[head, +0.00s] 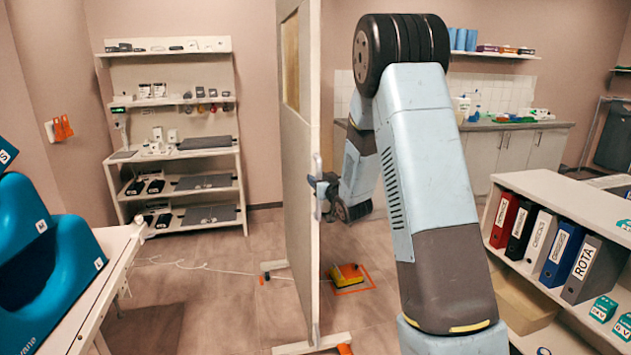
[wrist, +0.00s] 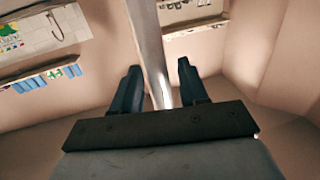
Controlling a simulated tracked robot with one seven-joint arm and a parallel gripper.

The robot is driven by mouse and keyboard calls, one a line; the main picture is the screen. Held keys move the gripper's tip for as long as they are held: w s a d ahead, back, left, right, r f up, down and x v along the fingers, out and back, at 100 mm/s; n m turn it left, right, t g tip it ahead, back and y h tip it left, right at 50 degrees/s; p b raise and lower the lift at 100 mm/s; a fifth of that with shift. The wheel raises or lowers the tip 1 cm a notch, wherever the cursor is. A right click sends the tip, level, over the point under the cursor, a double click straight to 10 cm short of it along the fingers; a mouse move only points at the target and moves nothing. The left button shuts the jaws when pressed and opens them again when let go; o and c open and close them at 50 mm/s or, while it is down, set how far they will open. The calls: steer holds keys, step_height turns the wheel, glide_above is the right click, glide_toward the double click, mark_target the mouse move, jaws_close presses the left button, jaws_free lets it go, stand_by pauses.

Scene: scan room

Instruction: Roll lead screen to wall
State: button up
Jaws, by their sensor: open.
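The lead screen (head: 298,215) stands upright on low feet in the middle of the head view, seen nearly edge-on, with a window (head: 290,60) near its top. A pale handle (head: 317,190) shows on its near edge. The pink back wall (head: 262,100) is behind.
A white cable (head: 205,267) crosses the floor left of the screen. A yellow object (head: 347,274) lies in an orange-marked square right of it. Shelves (head: 185,145) stand at the back left, a binder shelf (head: 555,200) at the right, a table (head: 110,270) at the left.

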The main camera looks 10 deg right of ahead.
steer(key=shift+w, duration=0.1)
steer(key=shift+c, duration=0.2)
jaws_close()
